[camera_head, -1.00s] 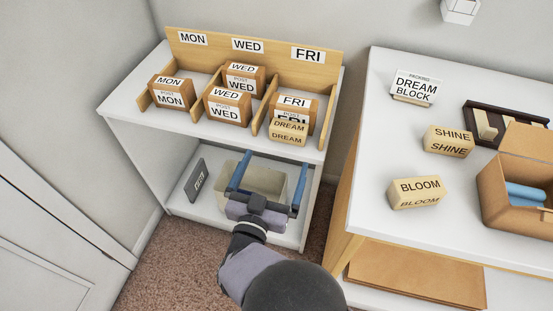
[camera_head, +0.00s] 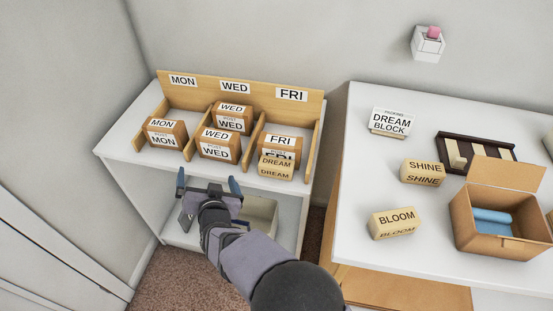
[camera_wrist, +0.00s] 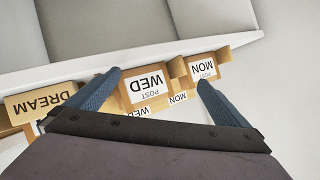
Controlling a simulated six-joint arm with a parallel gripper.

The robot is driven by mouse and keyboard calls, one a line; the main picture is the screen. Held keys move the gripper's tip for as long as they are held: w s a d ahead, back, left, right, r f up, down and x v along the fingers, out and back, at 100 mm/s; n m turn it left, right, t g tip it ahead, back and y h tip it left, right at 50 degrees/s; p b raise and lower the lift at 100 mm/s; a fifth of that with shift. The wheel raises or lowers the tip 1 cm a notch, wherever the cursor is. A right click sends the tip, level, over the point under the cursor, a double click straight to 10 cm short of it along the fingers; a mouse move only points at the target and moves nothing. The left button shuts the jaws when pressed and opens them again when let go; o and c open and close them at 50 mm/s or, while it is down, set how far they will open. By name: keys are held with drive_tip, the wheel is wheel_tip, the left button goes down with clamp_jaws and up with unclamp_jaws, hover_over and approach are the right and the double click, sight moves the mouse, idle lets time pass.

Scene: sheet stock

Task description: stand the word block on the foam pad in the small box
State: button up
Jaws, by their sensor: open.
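The DREAM block (camera_head: 276,168), pale wood, stands at the front of the FRI slot before a brown FRI box. In the wrist view the DREAM block (camera_wrist: 38,103) is upside down at the left. My gripper (camera_head: 208,184) is open and empty, in front of the shelf edge, left of the block. In the wrist view its fingers (camera_wrist: 158,80) spread before the WED and MON boxes, touching nothing I can make out. The small cardboard box (camera_head: 493,237) stands open on the right table, with the blue foam pad (camera_head: 492,217) inside. A card (camera_head: 391,122) reads "PACKING DREAM BLOCK".
SHINE (camera_head: 423,172) and BLOOM (camera_head: 397,223) blocks sit on the right table (camera_head: 365,165), with a dark tray (camera_head: 478,152) behind. Wooden dividers (camera_head: 258,132) separate several day boxes. A pale bin (camera_head: 262,213) sits on the lower shelf. A gap separates shelf and table.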

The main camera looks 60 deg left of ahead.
drive_tip(key=s+a+r+g+h+p, duration=0.1)
drive_tip(key=a+g, duration=0.1)
wheel_tip(320, 180, up, 5)
drive_tip(key=t+h+p, duration=0.2)
drive_tip(key=h+p, duration=0.2)
drive_tip(key=h, duration=0.5)
hover_over(277, 163)
drive_tip(key=s+d, duration=0.2)
drive_tip(key=shift+w+a+f+m, duration=0.2)
drive_tip(key=shift+w+a+f, duration=0.05)
drive_tip(key=shift+f, duration=0.25)
drive_tip(key=shift+w+a+f+m, duration=0.2)
drive_tip(key=shift+w+f, duration=0.05)
drive_tip(key=shift+f, duration=0.25)
drive_tip(key=shift+f+p, duration=0.1)
drive_tip(key=shift+p, duration=0.2)
drive_tip(key=shift+p+x, duration=0.9)
drive_tip(key=shift+x, duration=1.6)
drive_tip(key=shift+s, duration=0.15)
drive_tip(key=shift+c, duration=0.3)
